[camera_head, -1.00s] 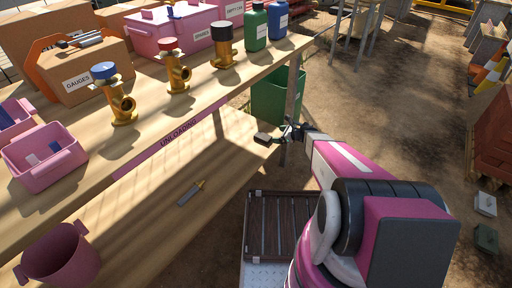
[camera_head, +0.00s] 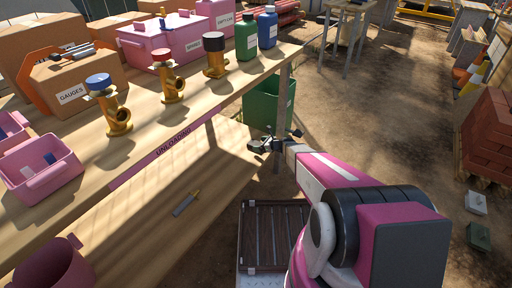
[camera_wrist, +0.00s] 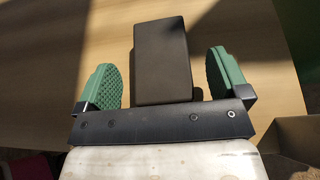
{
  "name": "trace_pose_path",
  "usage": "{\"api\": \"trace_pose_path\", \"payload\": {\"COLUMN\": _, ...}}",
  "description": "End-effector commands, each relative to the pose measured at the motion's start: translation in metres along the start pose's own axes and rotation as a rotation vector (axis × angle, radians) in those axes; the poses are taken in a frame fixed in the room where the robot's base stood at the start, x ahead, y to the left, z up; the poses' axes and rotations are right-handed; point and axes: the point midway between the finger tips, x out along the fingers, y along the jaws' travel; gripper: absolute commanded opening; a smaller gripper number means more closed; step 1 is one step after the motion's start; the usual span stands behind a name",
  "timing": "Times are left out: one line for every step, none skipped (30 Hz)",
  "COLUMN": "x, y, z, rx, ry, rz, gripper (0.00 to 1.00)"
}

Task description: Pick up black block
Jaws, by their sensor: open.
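The black block (camera_wrist: 161,55) lies on a wooden surface in the wrist view, between the two green-padded fingers of my gripper (camera_wrist: 165,78). The gripper is open, with a gap on each side of the block. The block's near end reaches close to the gripper's dark crossbar; I cannot tell whether they touch. In the head view my gripper (camera_head: 262,144) is at the right end of the bench's lower shelf (camera_head: 215,165), beside a bench leg. The block cannot be told apart from the gripper there.
The bench top (camera_head: 145,135) overhangs the shelf on the left and holds brass valves, bottles and boxes. A green bin (camera_head: 265,105) stands just behind my gripper.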

Motion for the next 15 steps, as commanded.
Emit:
{"api": "trace_pose_path", "payload": {"x": 0.01, "y": -0.002, "z": -0.002, "rx": 0.0, "ry": 0.0, "rz": 0.002, "gripper": 0.94}}
{"api": "trace_pose_path", "payload": {"x": 0.015, "y": -0.001, "z": -0.002, "rx": 0.0, "ry": -0.001, "rz": 0.002, "gripper": 0.94}}
{"api": "trace_pose_path", "payload": {"x": 0.02, "y": -0.001, "z": -0.001, "rx": -0.001, "ry": 0.0, "rz": 0.002, "gripper": 0.94}}
{"api": "trace_pose_path", "payload": {"x": 0.022, "y": -0.001, "z": -0.001, "rx": -0.001, "ry": 0.0, "rz": 0.002, "gripper": 0.94}}
{"api": "trace_pose_path", "payload": {"x": 0.024, "y": -0.001, "z": -0.001, "rx": 0.0, "ry": 0.0, "rz": 0.001, "gripper": 0.94}}
{"api": "trace_pose_path", "payload": {"x": 0.025, "y": -0.001, "z": -0.001, "rx": 0.0, "ry": 0.0, "rz": 0.0, "gripper": 0.94}}
{"api": "trace_pose_path", "payload": {"x": 0.025, "y": 0.0, "z": -0.001, "rx": 0.0, "ry": 0.0, "rz": 0.0, "gripper": 0.94}}
{"api": "trace_pose_path", "payload": {"x": 0.025, "y": 0.0, "z": -0.001, "rx": 0.0, "ry": 0.0, "rz": 0.0, "gripper": 0.94}}
{"api": "trace_pose_path", "payload": {"x": 0.025, "y": 0.0, "z": -0.001, "rx": 0.0, "ry": 0.0, "rz": 0.0, "gripper": 0.94}}
{"api": "trace_pose_path", "payload": {"x": 0.025, "y": 0.0, "z": -0.001, "rx": 0.0, "ry": 0.0, "rz": 0.0, "gripper": 0.94}}
{"api": "trace_pose_path", "payload": {"x": 0.025, "y": 0.0, "z": -0.001, "rx": 0.0, "ry": 0.0, "rz": 0.0, "gripper": 0.94}}
{"api": "trace_pose_path", "payload": {"x": 0.025, "y": 0.0, "z": -0.001, "rx": 0.0, "ry": 0.0, "rz": 0.0, "gripper": 0.94}}
{"api": "trace_pose_path", "payload": {"x": 0.025, "y": 0.0, "z": -0.001, "rx": 0.0, "ry": 0.0, "rz": 0.0, "gripper": 0.84}}
{"api": "trace_pose_path", "payload": {"x": 0.025, "y": 0.0, "z": -0.001, "rx": 0.0, "ry": 0.0, "rz": 0.0, "gripper": 0.74}}
{"api": "trace_pose_path", "payload": {"x": 0.025, "y": 0.0, "z": -0.001, "rx": 0.0, "ry": 0.0, "rz": 0.0, "gripper": 0.61}}
